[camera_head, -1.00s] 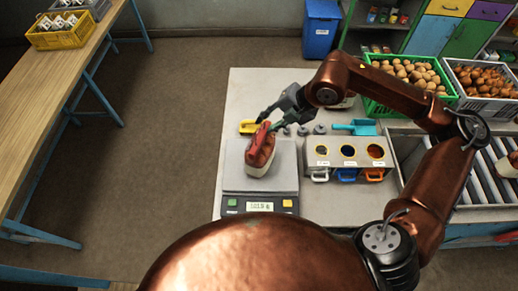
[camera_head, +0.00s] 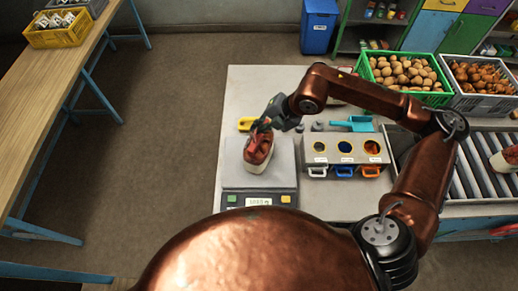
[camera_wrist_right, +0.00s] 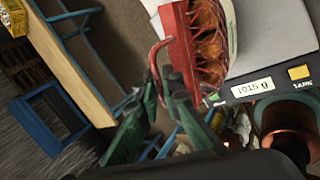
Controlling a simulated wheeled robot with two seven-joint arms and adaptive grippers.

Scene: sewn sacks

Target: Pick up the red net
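The red net (camera_head: 258,149), a mesh sack with brown-orange contents and a pale lower part, stands on the scale's plate (camera_head: 233,178). In the wrist view the net (camera_wrist_right: 207,45) shows at the top centre, with a red loop (camera_wrist_right: 153,60) on its left side. My right gripper (camera_head: 262,126) is at the top of the net. In the wrist view its green fingers (camera_wrist_right: 161,80) are close together at the loop, with part of the loop between them. Whether they grip it is unclear. My left gripper is not in view.
A grey box with three round holes (camera_head: 317,159) stands right of the scale, with a blue scoop (camera_head: 352,124) behind it. A yellow object (camera_head: 246,123) lies behind the scale. Green (camera_head: 440,98) and grey crates (camera_head: 498,104) stand back right. A roller conveyor (camera_head: 470,178) is at right.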

